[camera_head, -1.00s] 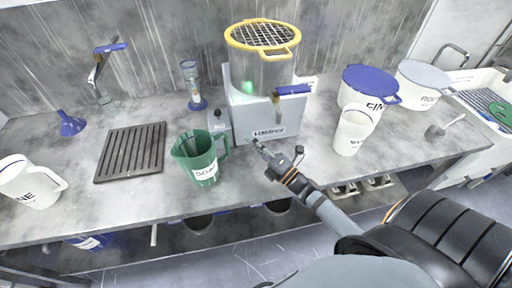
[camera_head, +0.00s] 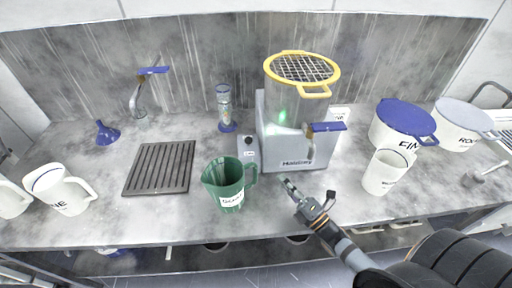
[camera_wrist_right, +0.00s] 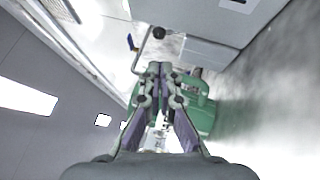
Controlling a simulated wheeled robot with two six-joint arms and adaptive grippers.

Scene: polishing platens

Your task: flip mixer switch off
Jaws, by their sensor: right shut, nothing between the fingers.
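The mixer (camera_head: 295,148) is a pale grey machine with a clear vessel and a yellow-rimmed mesh guard (camera_head: 302,68). A small grey control box (camera_head: 247,154) with a round black knob (camera_head: 248,141) stands against its left side. The knob also shows near the top of the right wrist view (camera_wrist_right: 158,32); its setting cannot be told. My right gripper (camera_head: 286,183) is shut and empty, in front of the mixer base and right of the green jug (camera_head: 224,180). In the right wrist view, its fingertips (camera_wrist_right: 159,68) meet in front of the jug (camera_wrist_right: 203,112). My left gripper is out of view.
The green jug stands close in front of the control box. A slotted drain plate (camera_head: 160,168) and white jug (camera_head: 62,190) lie left. A white beaker (camera_head: 384,172) and blue-lidded pot (camera_head: 402,125) stand right. A blue-based glass cylinder (camera_head: 225,108) is behind the box.

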